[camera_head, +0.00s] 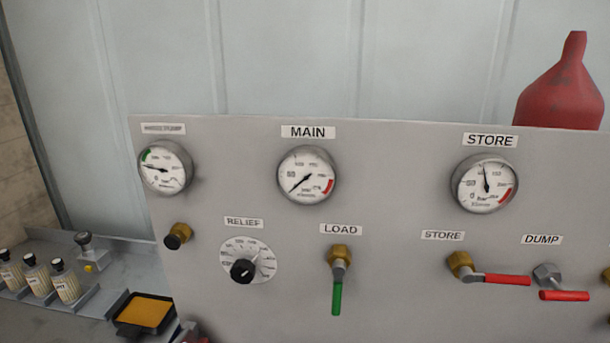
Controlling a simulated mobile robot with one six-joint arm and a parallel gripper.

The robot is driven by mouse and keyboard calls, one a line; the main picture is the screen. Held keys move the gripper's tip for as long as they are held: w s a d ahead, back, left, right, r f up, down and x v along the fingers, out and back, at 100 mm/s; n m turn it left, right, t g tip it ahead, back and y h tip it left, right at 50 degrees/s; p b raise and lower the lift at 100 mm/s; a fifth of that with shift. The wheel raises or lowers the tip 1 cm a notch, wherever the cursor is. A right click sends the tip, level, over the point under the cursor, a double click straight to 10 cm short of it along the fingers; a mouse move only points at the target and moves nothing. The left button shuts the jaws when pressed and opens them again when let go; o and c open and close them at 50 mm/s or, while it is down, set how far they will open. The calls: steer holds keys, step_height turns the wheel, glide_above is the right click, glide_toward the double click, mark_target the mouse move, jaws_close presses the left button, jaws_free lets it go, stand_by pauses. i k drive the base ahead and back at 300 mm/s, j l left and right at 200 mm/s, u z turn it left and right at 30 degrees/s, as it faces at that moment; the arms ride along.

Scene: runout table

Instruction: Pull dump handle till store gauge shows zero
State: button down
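The dump handle (564,296) is a red lever on a silver valve (547,274) at the lower right of the grey panel, under the DUMP label (542,239). It lies about level, pointing right. The store gauge (485,184) is a round white dial with a red arc, under the STORE label (490,140). Its needle points nearly straight up, well away from zero. My gripper is not in view.
Left of the dump handle, a red store lever (507,280) lies level on a brass valve. A green load lever (337,298) hangs down. The main gauge (307,174) needle points lower left. A red bottle (562,92) stands behind the panel. An orange-filled tray (145,314) sits lower left.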

mark_target(559, 295)
steer(key=z, duration=1.2)
steer(key=l, duration=0.1)
